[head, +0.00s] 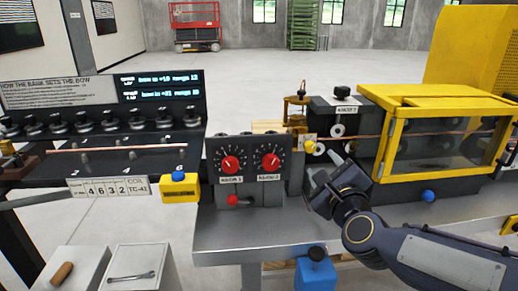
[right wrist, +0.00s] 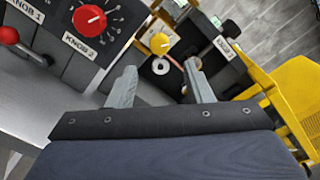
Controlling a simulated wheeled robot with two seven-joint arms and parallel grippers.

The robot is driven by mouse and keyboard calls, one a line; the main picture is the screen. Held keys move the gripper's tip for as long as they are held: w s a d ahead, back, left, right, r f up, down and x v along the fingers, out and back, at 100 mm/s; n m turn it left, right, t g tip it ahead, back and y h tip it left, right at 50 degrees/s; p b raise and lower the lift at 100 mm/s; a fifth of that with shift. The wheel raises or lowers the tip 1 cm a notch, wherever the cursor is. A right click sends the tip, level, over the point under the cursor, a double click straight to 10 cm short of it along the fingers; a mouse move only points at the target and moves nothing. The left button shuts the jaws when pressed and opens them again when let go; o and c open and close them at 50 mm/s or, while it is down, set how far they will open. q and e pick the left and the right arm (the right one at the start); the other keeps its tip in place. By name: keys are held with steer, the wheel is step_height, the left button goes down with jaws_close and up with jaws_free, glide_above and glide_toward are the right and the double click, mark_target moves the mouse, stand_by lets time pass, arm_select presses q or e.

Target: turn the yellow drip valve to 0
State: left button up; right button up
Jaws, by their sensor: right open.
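The yellow drip valve (head: 310,147) is a small round knob at the front of a block right of the two red dials. It also shows in the right wrist view (right wrist: 160,43), beyond and between my fingertips, with a pale scale plate behind it. The scale marks are too small to read. My right gripper (head: 318,178) is open and empty, just below and to the right of the valve. In the right wrist view my right gripper (right wrist: 160,78) has its two grey fingers spread, apart from the knob. My left gripper is not in view.
The dial box with knob 1 (head: 231,165) and knob 2 (head: 270,162) stands close left of the valve. A black-topped roller unit (head: 342,108) and a yellow guard (head: 440,135) stand to the right. A copper tube (head: 115,149) runs at left. The grey bench front (head: 230,235) is clear.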

mark_target(311, 150)
steer(key=shift+m, duration=0.3)
steer(key=w, duration=0.5)
steer(key=w+a+p, duration=0.1)
steer(key=w, duration=0.2)
steer(key=shift+w+r, duration=0.1)
steer(key=shift+w, duration=0.05)
steer(key=c, duration=1)
